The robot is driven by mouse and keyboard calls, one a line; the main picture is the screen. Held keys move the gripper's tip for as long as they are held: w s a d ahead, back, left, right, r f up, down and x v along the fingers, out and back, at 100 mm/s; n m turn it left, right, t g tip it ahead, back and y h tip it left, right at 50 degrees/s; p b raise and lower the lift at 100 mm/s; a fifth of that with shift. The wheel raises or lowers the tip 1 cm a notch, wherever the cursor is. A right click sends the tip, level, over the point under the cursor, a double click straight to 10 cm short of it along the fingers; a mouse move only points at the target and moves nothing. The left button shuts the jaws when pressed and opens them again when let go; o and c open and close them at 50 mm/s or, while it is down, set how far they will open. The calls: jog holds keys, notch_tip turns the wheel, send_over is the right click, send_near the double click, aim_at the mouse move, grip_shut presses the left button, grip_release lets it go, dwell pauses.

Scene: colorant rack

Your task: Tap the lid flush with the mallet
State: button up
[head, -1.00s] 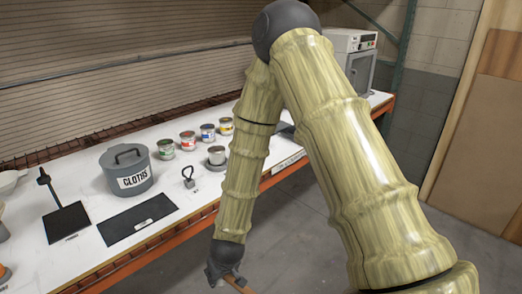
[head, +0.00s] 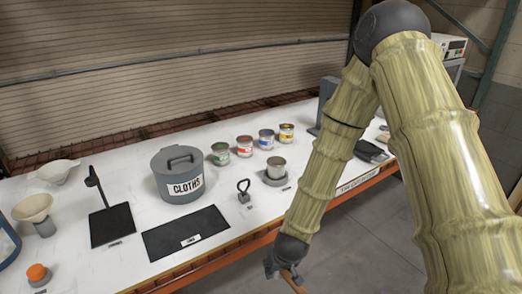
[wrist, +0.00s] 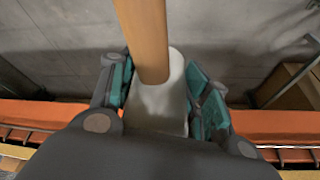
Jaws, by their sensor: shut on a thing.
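The mallet shows in the wrist view as a wooden handle (wrist: 143,40) joined to a pale head (wrist: 160,115). My gripper (wrist: 160,78) is shut on the mallet, with a teal-padded finger on each side of the pale head. In the head view my gripper (head: 285,268) hangs in front of the bench's front edge, with a bit of the wooden handle (head: 293,283) showing below it. A tin (head: 276,171) with a grey lid (head: 276,160) stands on a round grey base on the bench, above my gripper in the picture. Whether the lid sits flush is too small to tell.
Several tins with coloured tops, one red-labelled (head: 244,147), stand behind the lidded tin. A wire-looped weight (head: 244,192), a cloths bin (head: 178,178), a dark mat (head: 186,233), a stand (head: 111,222) and funnels (head: 32,207) occupy the left. The bench's orange front edge (head: 240,251) runs beside my gripper.

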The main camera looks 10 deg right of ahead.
jog(key=shift+d+f, duration=0.15)
jog(key=shift+d, duration=0.05)
jog(key=shift+a, duration=0.15)
jog(key=shift+a+r, duration=0.2)
jog(key=shift+a, duration=0.05)
jog(key=shift+w+a+f, duration=0.2)
jog(key=shift+w, duration=0.15)
jog(key=shift+s+d+r, duration=0.1)
jog(key=shift+s+d, duration=0.05)
jog(key=shift+s, duration=0.15)
jog(key=shift+d, duration=0.1)
